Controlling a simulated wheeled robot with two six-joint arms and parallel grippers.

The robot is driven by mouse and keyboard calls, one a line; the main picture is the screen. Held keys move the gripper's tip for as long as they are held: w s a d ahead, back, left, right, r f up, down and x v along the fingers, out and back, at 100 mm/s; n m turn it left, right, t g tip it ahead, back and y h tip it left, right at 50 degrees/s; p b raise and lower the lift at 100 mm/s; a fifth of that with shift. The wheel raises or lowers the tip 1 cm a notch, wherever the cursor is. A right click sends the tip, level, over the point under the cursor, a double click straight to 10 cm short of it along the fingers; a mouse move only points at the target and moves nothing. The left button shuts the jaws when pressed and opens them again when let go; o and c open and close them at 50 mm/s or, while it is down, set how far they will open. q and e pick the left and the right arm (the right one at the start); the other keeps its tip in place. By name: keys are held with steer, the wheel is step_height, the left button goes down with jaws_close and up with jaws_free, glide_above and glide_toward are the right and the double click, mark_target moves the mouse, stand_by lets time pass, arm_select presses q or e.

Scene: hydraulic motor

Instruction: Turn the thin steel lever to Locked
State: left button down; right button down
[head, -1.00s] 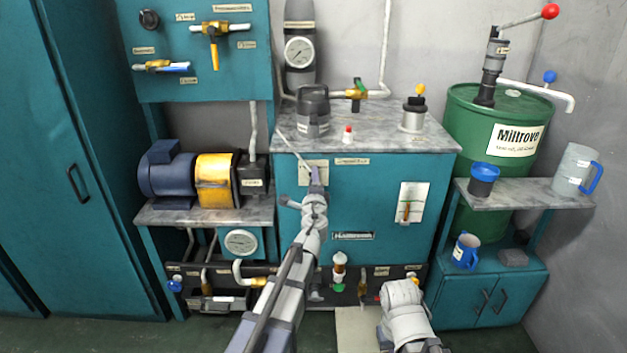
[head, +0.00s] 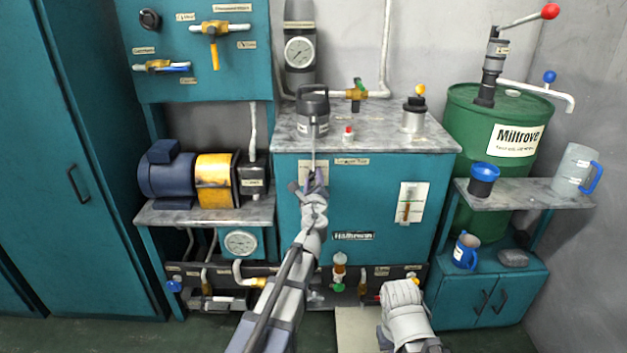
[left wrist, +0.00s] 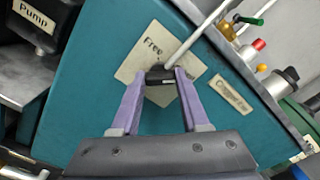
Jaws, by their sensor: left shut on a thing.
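The thin steel lever (head: 313,152) is on the front of the teal cabinet, near its top edge, and points roughly straight up in the head view. In the left wrist view the lever (left wrist: 200,35) rises up and right from a dark hub (left wrist: 160,76). My left gripper (head: 314,178) is at the lever's base. In the left wrist view its purple fingers (left wrist: 163,74) are shut on the dark hub. A pale plate (left wrist: 143,55) behind the hub reads "Free"; the fingers and lever hide part of it. My right gripper's fingers do not show.
The cabinet's worktop (head: 370,135) carries a dark-lidded canister (head: 312,110), a small red-capped item (head: 348,134) and a yellow-knobbed cylinder (head: 413,115). A pump motor (head: 170,175) stands left. A green drum (head: 480,125) stands right. My right forearm shows low in front.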

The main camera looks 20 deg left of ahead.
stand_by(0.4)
arm_select(q)
steer(key=shift+c, duration=2)
jaws_free()
steer(key=shift+s, duration=0.15)
steer(key=v, duration=0.7)
steer(key=shift+s, duration=0.3)
steer(key=shift+d, duration=0.15)
